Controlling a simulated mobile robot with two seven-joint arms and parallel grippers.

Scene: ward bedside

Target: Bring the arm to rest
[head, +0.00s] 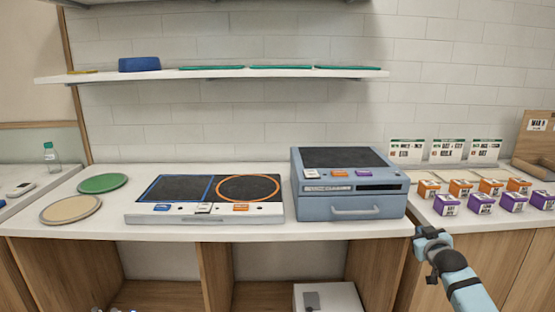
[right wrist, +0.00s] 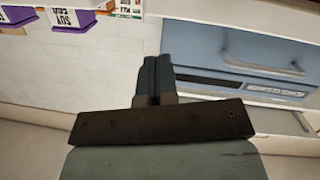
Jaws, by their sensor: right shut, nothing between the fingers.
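My right gripper (head: 420,234) is shut and empty. It is in front of the counter's front edge, below and to the right of the blue-grey drawer unit (head: 350,206). In the right wrist view its two fingers (right wrist: 157,75) lie together with nothing between them. That view also shows the drawer unit (right wrist: 235,45), upside down. Small dark parts show at the bottom edge of the head view, at left; they may be my left gripper, but too little shows to tell its state.
The white counter (head: 165,235) carries a two-zone plate (head: 205,212), green (head: 103,183) and tan (head: 70,209) discs, and several orange (head: 429,189) and purple (head: 446,206) boxes. A shelf (head: 110,76) hangs above. A white box (head: 328,299) stands below the counter.

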